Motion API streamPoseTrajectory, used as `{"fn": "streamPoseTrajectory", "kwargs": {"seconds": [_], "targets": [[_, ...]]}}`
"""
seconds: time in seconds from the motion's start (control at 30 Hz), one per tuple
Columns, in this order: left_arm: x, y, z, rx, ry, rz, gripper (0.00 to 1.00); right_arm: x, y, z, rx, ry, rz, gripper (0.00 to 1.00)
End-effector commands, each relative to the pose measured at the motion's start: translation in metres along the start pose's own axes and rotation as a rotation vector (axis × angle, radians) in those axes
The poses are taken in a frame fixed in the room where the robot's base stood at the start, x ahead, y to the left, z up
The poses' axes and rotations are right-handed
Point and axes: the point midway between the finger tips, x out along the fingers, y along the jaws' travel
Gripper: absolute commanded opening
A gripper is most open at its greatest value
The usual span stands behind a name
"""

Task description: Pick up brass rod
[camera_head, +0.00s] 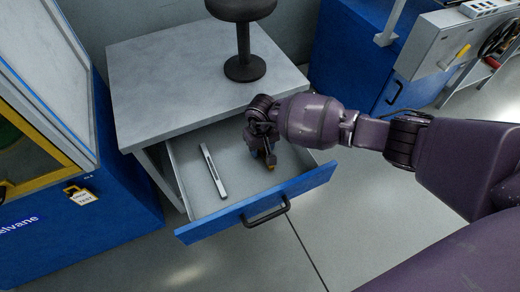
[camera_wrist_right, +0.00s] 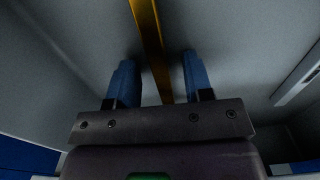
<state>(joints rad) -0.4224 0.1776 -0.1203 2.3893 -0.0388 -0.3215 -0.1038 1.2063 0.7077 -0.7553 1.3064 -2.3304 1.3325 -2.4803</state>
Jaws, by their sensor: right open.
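The brass rod (camera_wrist_right: 151,45) is a long yellow-gold bar lying in the open drawer (camera_head: 204,201). In the right wrist view it runs from the top edge down between the two blue fingers. My right gripper (camera_wrist_right: 160,75) is open, with one finger on each side of the rod and a gap showing on both sides. In the head view my right gripper (camera_head: 265,158) points down into the drawer's right part and hides most of the rod. I cannot tell whether the fingers touch the drawer floor. My left gripper is not in view.
A silver bar-shaped tool (camera_head: 213,171) lies in the drawer, left of my right gripper. The blue drawer front (camera_head: 300,186) with its black handle (camera_head: 266,213) stands pulled out. A grey cabinet top (camera_head: 170,75) carries a black round stand (camera_head: 244,68) above the drawer.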

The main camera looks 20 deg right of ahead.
Motion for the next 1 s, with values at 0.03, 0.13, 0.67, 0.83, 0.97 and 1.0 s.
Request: {"fn": "streamPoseTrajectory", "kwargs": {"seconds": [0.03, 0.13, 0.67, 0.83, 0.97, 1.0], "targets": [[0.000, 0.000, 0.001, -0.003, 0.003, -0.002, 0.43, 0.004, 0.000, 0.000, 0.000, -0.001, -0.001, 0.47], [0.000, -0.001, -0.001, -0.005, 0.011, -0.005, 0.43, 0.002, 0.000, -0.001, 0.000, 0.003, 0.000, 0.47], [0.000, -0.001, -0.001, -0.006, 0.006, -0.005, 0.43, 0.000, 0.000, -0.002, 0.000, 0.004, -0.001, 0.00], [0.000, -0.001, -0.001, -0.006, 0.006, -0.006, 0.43, 0.000, 0.000, -0.002, 0.000, 0.004, 0.000, 0.00], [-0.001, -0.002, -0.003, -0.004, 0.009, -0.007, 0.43, -0.005, 0.000, -0.002, 0.000, 0.007, 0.000, 0.00], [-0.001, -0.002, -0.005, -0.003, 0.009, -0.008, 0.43, -0.009, 0.001, -0.003, 0.000, 0.008, 0.000, 0.00]]}}
